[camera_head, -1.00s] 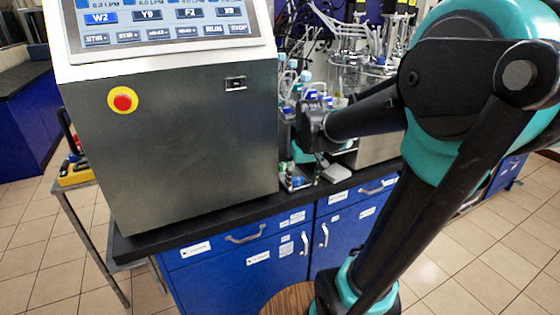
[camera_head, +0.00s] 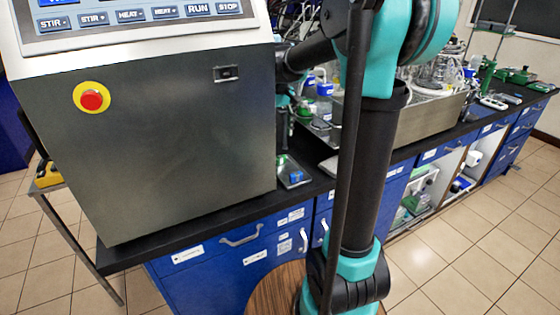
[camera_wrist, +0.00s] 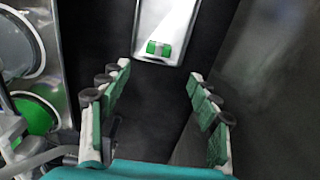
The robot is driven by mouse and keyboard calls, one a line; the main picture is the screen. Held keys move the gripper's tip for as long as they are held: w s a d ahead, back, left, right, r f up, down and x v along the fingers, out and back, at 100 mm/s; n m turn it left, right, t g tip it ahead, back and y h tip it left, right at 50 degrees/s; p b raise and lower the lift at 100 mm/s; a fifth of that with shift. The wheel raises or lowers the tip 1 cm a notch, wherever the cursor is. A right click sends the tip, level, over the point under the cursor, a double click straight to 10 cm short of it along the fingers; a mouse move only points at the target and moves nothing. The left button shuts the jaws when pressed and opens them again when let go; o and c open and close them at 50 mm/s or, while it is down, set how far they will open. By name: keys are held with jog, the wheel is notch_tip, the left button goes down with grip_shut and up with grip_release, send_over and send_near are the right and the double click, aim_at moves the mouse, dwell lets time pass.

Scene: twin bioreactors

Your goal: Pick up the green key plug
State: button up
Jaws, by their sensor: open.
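The green key plug (camera_wrist: 158,48) is a small green piece with a pale grey middle band. It lies in a shiny metal tray (camera_wrist: 150,17) at the top of the wrist view. My gripper (camera_wrist: 160,78) is open and empty, with its green-padded fingers on either side below the tray. The plug is ahead of the fingertips, roughly centred between them, and not held. In the head view the small tray (camera_head: 304,184) sits on the bench beside the console. A blue piece (camera_head: 297,175) shows in it; I cannot make out the green plug there.
A big grey console (camera_head: 170,150) with a red button stands close on the left of the black bench top (camera_head: 215,217). In the wrist view, round vessels with a green part (camera_wrist: 35,115) are at the left. A metal basin (camera_head: 432,119) stands farther right.

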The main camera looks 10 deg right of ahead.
aim_at(280, 157)
notch_tip(280, 157, down, 4)
jog(key=shift+s+d+f, duration=0.1)
jog(key=shift+d+f, duration=0.05)
jog(key=shift+f, duration=1.3)
jog(key=shift+s+d+f, duration=0.1)
jog(key=shift+f, duration=1.3)
jog(key=c, duration=1.2)
